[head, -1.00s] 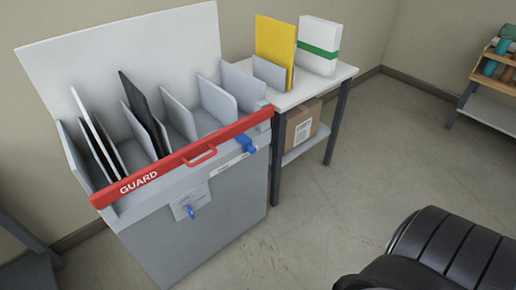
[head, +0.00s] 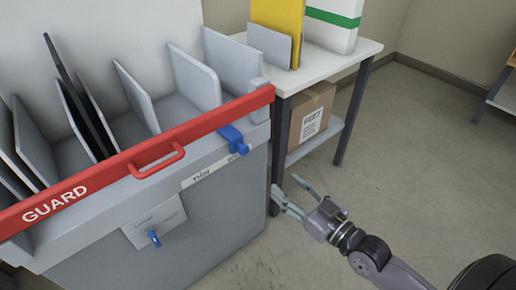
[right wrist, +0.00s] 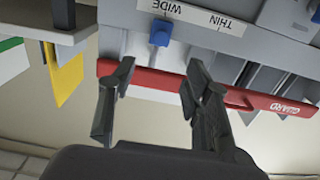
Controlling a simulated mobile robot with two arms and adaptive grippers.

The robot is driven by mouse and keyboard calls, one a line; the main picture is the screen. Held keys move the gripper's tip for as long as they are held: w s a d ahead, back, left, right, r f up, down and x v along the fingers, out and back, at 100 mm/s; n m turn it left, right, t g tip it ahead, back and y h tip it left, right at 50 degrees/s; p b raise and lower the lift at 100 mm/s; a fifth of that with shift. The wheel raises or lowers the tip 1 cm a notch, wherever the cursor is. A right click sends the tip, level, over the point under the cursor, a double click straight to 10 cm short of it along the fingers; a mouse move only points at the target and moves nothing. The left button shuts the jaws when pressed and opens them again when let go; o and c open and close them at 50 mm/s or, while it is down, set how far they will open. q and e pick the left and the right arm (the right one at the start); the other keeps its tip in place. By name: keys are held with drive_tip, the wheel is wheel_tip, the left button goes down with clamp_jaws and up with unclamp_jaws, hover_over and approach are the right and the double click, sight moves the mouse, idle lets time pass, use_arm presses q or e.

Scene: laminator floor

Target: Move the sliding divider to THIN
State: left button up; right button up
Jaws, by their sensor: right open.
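The sliding divider's blue handle (head: 232,138) sticks out of the front of the grey sorter cabinet (head: 200,225), near its right end, just under the red guard bar. The label strip (head: 205,170) reads THIN at its left; the handle partly covers its right end. In the right wrist view, upside down, the blue handle (right wrist: 160,34) is beside the word WIDE on the label (right wrist: 195,17). My right gripper (head: 284,187) is open and empty, right of and below the handle, apart from it. Its fingers (right wrist: 161,67) also show in the wrist view. My left gripper is not in view.
The red GUARD bar (head: 100,177) with its handle runs across the cabinet front. A smaller blue knob (head: 153,238) sits lower on a plate. A white side table (head: 345,62) with a cardboard box (head: 303,122) stands at the right.

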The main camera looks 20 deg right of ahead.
sight(245, 151)
drive_tip(key=x, duration=0.5)
drive_tip(key=b+x, duration=0.1)
drive_tip(key=x, duration=1.1)
drive_tip(key=shift+w+a+r+b, duration=0.15)
drive_tip(key=shift+a+r+b, duration=0.1)
drive_tip(key=shift+r+b, duration=0.15)
drive_tip(key=shift+c, duration=0.4)
clamp_jaws()
